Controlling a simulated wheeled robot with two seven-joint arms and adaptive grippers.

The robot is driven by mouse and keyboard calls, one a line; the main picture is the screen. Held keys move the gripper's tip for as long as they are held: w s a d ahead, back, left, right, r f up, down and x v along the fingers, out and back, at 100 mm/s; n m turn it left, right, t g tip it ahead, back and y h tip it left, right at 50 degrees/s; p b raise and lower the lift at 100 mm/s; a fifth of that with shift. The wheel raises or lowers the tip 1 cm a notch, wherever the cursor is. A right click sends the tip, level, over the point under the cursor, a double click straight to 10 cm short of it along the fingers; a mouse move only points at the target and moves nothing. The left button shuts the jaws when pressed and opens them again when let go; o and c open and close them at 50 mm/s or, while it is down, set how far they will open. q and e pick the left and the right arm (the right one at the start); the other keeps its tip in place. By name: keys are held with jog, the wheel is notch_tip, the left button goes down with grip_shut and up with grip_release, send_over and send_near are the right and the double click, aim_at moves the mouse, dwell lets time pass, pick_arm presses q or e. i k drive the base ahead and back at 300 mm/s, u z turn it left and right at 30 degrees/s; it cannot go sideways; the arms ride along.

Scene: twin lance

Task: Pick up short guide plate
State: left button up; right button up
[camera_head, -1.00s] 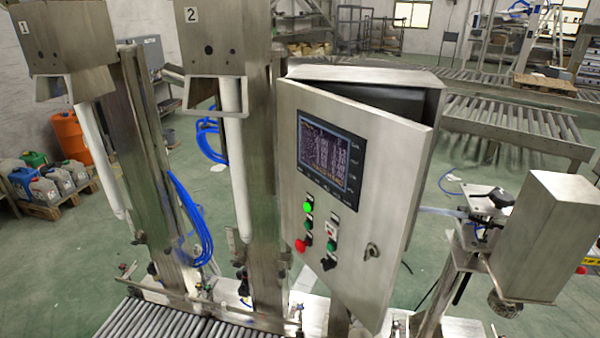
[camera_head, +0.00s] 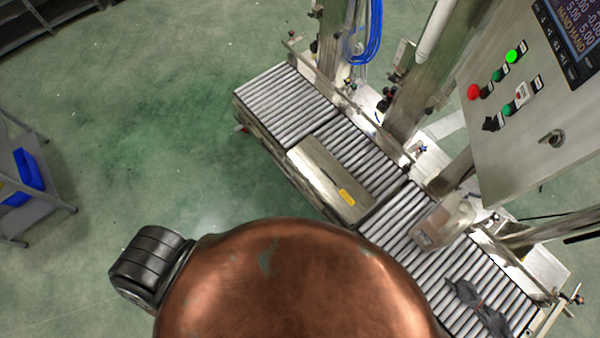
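I cannot tell for certain which thing is the short guide plate. A long steel piece with a yellow label (camera_head: 318,172) lies along the near side of the roller conveyor (camera_head: 287,103). A dark grey part (camera_head: 478,305) lies on the rollers at the lower right; its exact shape is unclear. Narrow steel rails run along the conveyor's far side. Neither of my grippers is in view. My own copper-coloured body covers the lower middle and hides the floor and part of the conveyor there.
A translucent container (camera_head: 442,222) stands on the rollers. A control cabinet (camera_head: 540,120) and steel posts rise on the conveyor's far side. A grey cart (camera_head: 35,200) with a blue bin (camera_head: 22,178) stands at the left. Green floor between cart and conveyor is clear.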

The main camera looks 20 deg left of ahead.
aim_at(346, 195)
jog(key=u, duration=1.1)
jog(key=k, duration=0.7)
jog(key=u, duration=0.2)
